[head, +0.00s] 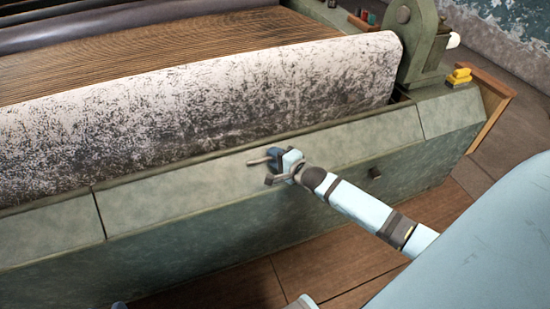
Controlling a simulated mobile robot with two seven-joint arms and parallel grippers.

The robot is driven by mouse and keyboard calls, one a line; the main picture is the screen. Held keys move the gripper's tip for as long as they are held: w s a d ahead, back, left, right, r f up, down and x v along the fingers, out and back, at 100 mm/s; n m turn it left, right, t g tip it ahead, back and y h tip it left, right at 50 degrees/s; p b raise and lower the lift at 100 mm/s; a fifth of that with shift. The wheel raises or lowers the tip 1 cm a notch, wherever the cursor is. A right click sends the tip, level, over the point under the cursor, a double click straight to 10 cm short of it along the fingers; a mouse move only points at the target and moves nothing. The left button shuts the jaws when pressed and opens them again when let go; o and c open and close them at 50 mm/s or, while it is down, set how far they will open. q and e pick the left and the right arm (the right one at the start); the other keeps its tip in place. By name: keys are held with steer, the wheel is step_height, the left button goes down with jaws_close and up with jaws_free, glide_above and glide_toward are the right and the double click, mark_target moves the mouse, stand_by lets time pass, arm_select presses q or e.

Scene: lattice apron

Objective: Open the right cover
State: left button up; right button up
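A long green cover panel (190,199) runs along the machine's front top edge, between a seam at left and a seam at right. It lies flush with the panels beside it and looks closed. A small dark knob (375,173) sticks out of the front face at right. My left gripper does not show.
A large speckled pale roller or sheet (240,95) lies behind the panel, with ribbed brown material (190,45) beyond. A green bracket (425,40) and a yellow block (459,77) stand at right. The wooden floor (330,262) in front is clear.

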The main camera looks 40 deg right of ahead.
jaws_close()
